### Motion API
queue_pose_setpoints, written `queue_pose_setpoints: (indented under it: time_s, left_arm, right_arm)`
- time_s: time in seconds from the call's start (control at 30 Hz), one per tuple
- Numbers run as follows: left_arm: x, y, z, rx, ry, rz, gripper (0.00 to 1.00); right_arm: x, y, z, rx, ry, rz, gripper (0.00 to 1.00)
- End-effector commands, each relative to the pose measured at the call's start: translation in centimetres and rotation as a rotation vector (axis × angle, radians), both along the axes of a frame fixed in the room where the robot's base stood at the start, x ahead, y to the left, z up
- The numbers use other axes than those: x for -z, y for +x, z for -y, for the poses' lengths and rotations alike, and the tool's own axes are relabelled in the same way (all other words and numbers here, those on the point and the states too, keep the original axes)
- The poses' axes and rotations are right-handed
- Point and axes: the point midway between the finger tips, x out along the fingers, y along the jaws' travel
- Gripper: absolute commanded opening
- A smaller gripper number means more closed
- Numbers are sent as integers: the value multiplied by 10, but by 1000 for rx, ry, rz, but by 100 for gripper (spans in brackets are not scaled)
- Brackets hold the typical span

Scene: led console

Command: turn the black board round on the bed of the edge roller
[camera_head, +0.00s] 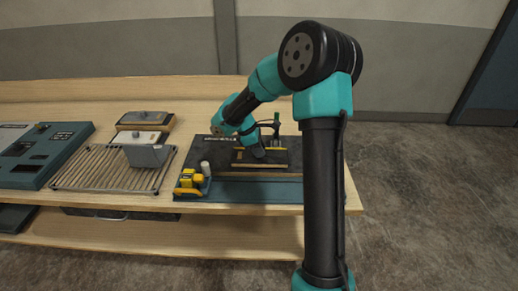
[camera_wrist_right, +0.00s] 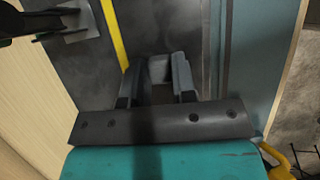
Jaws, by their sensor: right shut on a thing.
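The black board (camera_head: 242,158) lies on the dark bed of the edge roller (camera_head: 218,151), with yellow or wooden strips along its edges. In the right wrist view the dark board surface (camera_wrist_right: 178,30) shows with a yellow strip at its left. My right gripper (camera_head: 258,151) is low over the board. In the right wrist view its two fingers (camera_wrist_right: 158,82) are closed about a light grey block (camera_wrist_right: 158,67) on the board. Whether the board touches the bed all over I cannot tell. My left gripper is not in view.
A yellow unit (camera_head: 188,181) with a white roller (camera_head: 205,168) stands at the bed's front left. A dark upright bracket (camera_head: 276,125) stands behind the gripper. A slatted rack (camera_head: 95,168) bearing a grey box (camera_head: 148,155) lies to the left, beside a teal console (camera_head: 40,165).

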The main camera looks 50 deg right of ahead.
Motion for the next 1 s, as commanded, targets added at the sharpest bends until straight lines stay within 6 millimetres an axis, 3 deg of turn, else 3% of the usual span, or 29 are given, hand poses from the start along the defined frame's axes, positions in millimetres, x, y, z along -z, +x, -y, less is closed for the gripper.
queue_pose_setpoints:
  time_s: [1.0]
  left_arm:
    - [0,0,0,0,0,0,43]
  right_arm:
    - [8,0,0,0,0,0,0]
